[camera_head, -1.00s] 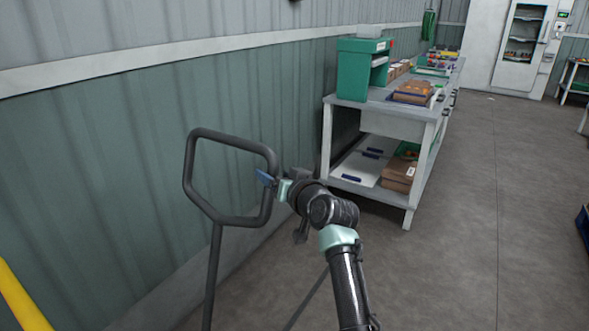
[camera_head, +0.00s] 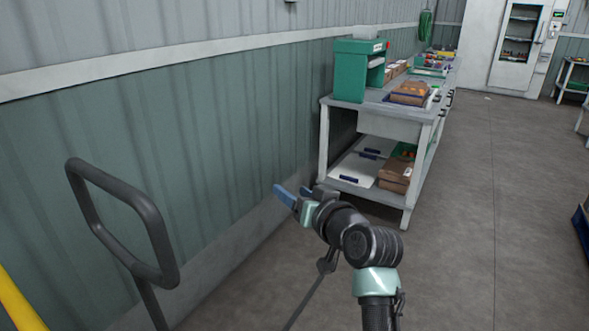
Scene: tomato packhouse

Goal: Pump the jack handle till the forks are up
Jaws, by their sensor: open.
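The jack handle (camera_head: 158,236) is a dark grey looped bar on a shaft at the lower left of the head view. It leans, and its shaft runs out of the bottom of the picture. The forks are not in view. My gripper (camera_head: 291,193), with blue fingertips, is open and empty. It is to the right of the handle loop, clearly apart from it in the picture, in front of the wall base.
A grey workbench (camera_head: 408,121) with a green box unit (camera_head: 350,72), trays and cartons stands along the wall ahead. A yellow bar (camera_head: 18,302) shows at the lower left. The floor (camera_head: 460,240) right of the bench is clear.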

